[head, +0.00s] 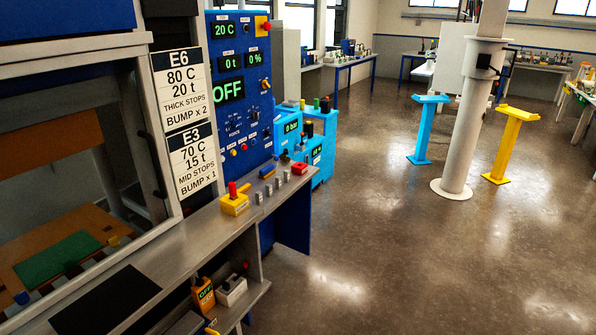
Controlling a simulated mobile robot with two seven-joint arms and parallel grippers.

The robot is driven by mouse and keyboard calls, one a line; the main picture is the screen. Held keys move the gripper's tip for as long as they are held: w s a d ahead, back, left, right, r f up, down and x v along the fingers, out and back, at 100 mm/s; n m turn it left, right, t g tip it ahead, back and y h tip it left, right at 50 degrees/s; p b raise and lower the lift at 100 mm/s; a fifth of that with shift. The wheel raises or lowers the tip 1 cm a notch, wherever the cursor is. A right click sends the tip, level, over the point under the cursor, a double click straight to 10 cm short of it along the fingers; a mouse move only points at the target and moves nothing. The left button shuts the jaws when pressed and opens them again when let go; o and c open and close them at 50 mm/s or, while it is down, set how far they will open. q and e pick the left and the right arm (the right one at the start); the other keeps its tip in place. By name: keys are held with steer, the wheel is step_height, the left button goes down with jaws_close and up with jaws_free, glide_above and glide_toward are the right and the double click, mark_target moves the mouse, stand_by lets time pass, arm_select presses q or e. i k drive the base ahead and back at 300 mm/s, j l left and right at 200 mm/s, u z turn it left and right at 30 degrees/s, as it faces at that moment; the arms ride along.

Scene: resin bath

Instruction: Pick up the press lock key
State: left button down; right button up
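No item here is clearly recognisable as the press lock key. A yellow block with a red upright piece (234,202) sits on the grey ledge (190,232) below the blue control panel (232,130). Several small grey pieces (272,187) stand in a row to its right, with a red block (299,168) at the far end. Any of these small parts could hide or be the key; I cannot tell. Neither of my grippers is in view.
The press opening at left holds a green mat (57,258) on a brown board. A shelf under the ledge carries an orange box (203,294) and a grey-white device (231,290). A pillar (468,120), a blue stand (423,130) and a yellow stand (510,145) rise from otherwise open floor.

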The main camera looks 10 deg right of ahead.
mark_target(232, 189)
steer(key=i+l, duration=0.2)
steer(key=l, duration=0.15)
steer(key=i+l+u, duration=0.15)
steer(key=l, duration=0.25)
steer(key=i+l, duration=0.3)
steer(key=l+u, duration=0.05)
